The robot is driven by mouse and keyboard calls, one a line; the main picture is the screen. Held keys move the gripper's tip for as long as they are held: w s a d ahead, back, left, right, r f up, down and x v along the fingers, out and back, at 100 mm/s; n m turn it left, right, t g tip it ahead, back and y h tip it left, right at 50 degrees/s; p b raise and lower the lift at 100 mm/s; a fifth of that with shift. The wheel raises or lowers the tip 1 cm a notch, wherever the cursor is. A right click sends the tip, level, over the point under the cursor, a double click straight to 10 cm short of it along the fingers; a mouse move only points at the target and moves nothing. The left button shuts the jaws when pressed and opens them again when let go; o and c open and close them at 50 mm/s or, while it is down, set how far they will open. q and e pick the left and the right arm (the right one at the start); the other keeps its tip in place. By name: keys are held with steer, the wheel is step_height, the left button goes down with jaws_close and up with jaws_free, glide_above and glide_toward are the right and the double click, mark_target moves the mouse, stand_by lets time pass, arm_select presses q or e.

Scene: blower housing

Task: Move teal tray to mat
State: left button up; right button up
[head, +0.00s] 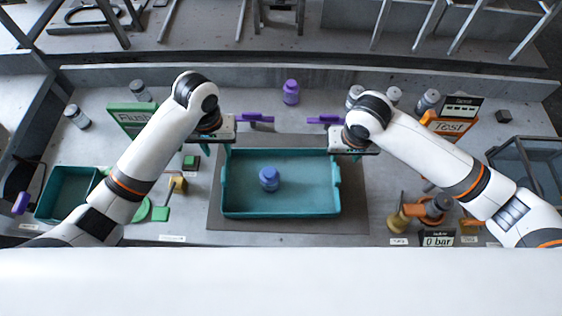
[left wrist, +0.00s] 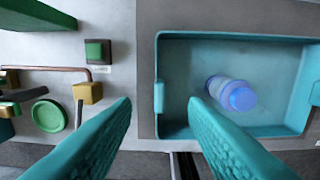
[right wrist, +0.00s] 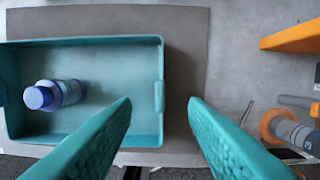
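The teal tray (head: 305,210) is over the dark grey mat (head: 352,215), inside its outline in the head view; it looks level. A blue bottle with a purple-blue cap (head: 269,179) stands in the tray. My left gripper (head: 229,146) is above the tray's left end. In the left wrist view its teal fingers (left wrist: 158,100) are apart, with the tray's left end handle (left wrist: 158,96) between them in the picture. My right gripper (head: 347,155) is above the right end. Its fingers (right wrist: 160,100) are apart, with the right end handle (right wrist: 159,96) between them in the picture.
A smaller teal bin (head: 66,192) is at the left, near green parts. A purple bottle (head: 290,92) is at the back. Orange fittings (head: 428,208) and a gauge (head: 437,239) are at the right.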

mark_target(224, 174)
arm_select(q)
steer(key=s+f, duration=0.1)
steer(key=f, duration=0.1)
steer(key=shift+s+f, duration=0.35)
arm_select(e)
steer(key=f, duration=0.1)
steer(key=s+f, duration=0.1)
steer(key=shift+f, duration=0.35)
arm_select(q)
step_height(224, 174, down, 9)
steer(key=shift+s+r, duration=0.1)
steer(key=shift+r, duration=0.05)
arm_select(e)
steer(key=f, duration=0.5)
steer(key=w+f, duration=0.1)
steer(key=f, duration=0.2)
steer(key=shift+f, duration=0.25)
arm_select(q)
jaws_close()
arm_select(e)
jaws_close()
arm_select(q)
steer(key=shift+r, duration=0.1)
